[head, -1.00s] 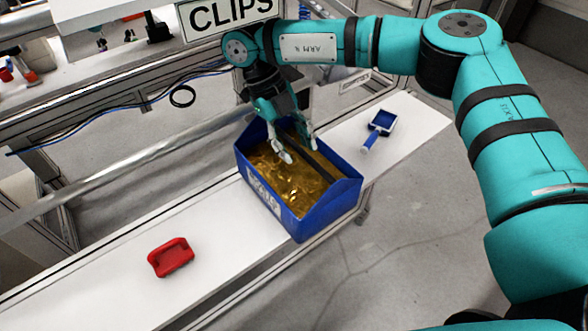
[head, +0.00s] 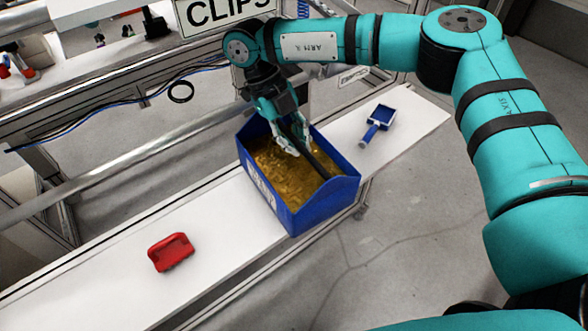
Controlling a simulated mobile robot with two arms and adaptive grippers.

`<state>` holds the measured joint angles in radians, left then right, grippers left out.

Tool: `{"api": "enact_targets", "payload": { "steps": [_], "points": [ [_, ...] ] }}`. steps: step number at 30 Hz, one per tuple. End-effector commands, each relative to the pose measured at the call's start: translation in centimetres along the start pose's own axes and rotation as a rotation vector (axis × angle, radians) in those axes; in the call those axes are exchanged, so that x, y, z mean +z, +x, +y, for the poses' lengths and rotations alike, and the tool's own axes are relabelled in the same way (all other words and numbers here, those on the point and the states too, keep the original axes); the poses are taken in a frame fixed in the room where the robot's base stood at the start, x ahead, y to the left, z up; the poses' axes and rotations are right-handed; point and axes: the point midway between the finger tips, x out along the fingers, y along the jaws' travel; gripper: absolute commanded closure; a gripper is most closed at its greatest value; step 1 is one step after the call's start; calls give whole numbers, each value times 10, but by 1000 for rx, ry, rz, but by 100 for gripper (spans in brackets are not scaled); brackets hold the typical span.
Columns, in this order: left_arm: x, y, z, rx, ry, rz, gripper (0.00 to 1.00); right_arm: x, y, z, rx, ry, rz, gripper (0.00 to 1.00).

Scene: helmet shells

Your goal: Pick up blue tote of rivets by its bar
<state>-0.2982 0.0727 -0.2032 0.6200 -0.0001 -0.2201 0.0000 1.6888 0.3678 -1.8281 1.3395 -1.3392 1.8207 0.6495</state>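The blue tote (head: 325,207) stands on the white bench, full of gold-coloured rivets (head: 275,175). Its dark bar (head: 319,167) runs lengthwise across the open top. My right gripper (head: 297,150) reaches down over the tote from behind. Its pale fingertips are closed in on either side of the bar, above the rivets. The gripper covers the far part of the bar. The tote looks level and appears to rest on the bench. My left gripper is not in view.
A red handled item (head: 171,252) lies on the white bench (head: 110,282) to the left. A blue scoop (head: 380,119) lies right of the tote. A metal rail (head: 120,165) and a "CLIPS" sign (head: 228,10) are behind. Grey floor lies in front.

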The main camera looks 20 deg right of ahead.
Motion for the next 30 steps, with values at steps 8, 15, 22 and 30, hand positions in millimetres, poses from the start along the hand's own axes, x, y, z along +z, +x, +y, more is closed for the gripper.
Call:
{"api": "enact_targets", "payload": {
  "steps": [8, 15, 22, 30],
  "points": [
    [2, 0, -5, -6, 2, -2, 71, 0, -2, 0, 1, 1, -3, 100],
    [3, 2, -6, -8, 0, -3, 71, -1, -4, -1, 1, 1, -3, 100],
    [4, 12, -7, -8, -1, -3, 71, -7, -19, -4, 0, 0, -5, 100],
    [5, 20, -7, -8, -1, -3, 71, -18, -30, -7, 1, -1, -2, 100]
  ]
}}
